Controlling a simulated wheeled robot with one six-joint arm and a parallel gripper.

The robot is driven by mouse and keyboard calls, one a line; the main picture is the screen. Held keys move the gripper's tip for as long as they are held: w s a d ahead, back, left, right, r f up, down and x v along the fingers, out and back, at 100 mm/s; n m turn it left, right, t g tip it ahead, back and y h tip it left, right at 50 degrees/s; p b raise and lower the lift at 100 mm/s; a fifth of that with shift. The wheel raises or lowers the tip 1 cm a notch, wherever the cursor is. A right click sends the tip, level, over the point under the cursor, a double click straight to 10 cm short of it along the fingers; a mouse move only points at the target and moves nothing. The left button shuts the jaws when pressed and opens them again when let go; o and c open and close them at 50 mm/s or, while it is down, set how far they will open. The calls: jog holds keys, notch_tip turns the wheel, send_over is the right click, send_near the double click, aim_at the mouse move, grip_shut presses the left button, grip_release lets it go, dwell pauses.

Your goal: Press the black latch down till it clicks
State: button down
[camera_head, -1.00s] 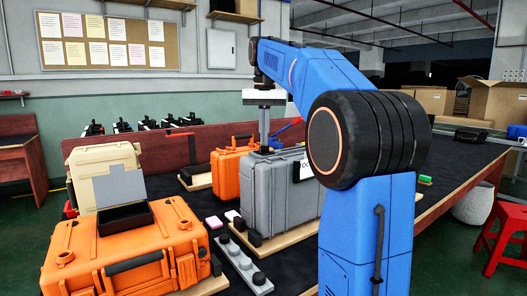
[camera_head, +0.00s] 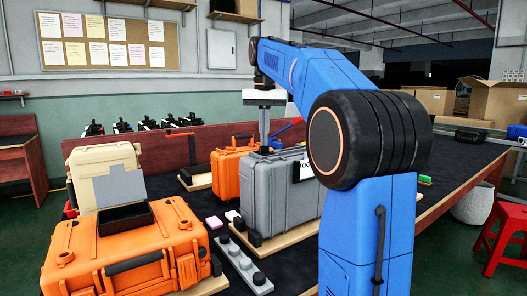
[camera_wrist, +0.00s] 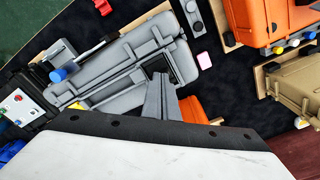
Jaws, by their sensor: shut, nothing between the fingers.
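A grey hard case (camera_head: 282,195) stands upright on a wooden board in the middle of the table. It also shows from above in the wrist view (camera_wrist: 105,75). My gripper (camera_head: 264,148) points down over the case's top, with its fingers shut and empty. In the wrist view my gripper's fingertips (camera_wrist: 159,77) are at a black latch-like part (camera_wrist: 157,62) near one end of the case. The fingers partly hide this part. I cannot tell whether they touch it or whether it is up or down.
Another orange case (camera_head: 228,168) is just behind the grey one. A grey strip with black knobs (camera_head: 243,262) and a pink block (camera_head: 231,215) lie between the cases.

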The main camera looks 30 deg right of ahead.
jog(key=shift+f+g, duration=0.3)
jog(key=shift+f, duration=0.6)
jog(key=shift+w+d+r, duration=0.1)
jog(key=shift+w+r, duration=0.05)
jog(key=shift+r, duration=0.45)
jog(key=shift+w+d+r, duration=0.1)
jog(key=shift+r, duration=0.5)
jog(key=shift+a+r, duration=0.1)
jog(key=shift+r, duration=1.7)
